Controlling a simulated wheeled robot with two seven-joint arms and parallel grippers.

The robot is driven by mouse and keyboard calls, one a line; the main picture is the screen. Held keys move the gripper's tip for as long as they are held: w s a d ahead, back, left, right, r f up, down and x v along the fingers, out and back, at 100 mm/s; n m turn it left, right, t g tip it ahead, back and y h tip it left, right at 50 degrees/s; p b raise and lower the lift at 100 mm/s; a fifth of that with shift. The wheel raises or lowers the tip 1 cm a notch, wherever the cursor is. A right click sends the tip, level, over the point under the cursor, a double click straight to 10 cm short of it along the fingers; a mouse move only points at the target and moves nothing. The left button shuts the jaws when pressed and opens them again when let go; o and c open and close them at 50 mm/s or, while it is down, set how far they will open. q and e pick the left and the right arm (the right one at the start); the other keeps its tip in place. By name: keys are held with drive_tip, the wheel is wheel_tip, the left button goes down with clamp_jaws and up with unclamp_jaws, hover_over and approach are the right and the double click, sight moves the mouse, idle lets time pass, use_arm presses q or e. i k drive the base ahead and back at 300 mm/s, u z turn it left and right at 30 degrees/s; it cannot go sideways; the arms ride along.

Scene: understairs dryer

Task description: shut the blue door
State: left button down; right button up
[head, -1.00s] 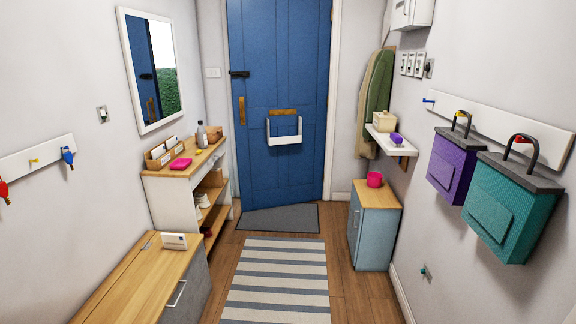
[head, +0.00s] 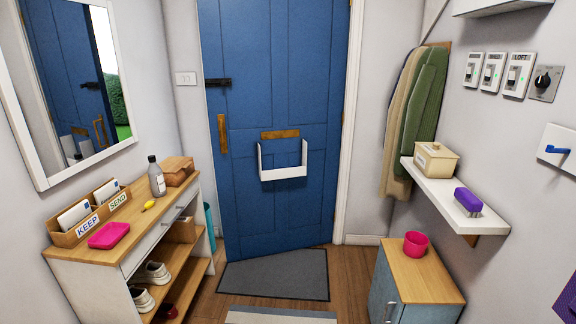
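The blue door (head: 275,90) stands ahead in the head view, with hinges on its right edge. It looks ajar: its bottom edge slants, with the left side nearer me and over the doormat. The mirror shows green hedge beside the door's edge. Neither of my grippers is in view.
A grey doormat (head: 275,274) lies at the door's foot. A shoe cabinet (head: 150,235) with an oak top stands left, below the mirror (head: 75,80). A blue-grey cabinet (head: 420,270) and a white wall shelf (head: 455,200) are right.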

sight(275, 128)
drive_tip(key=i, duration=3.25)
drive_tip(key=z, duration=0.05)
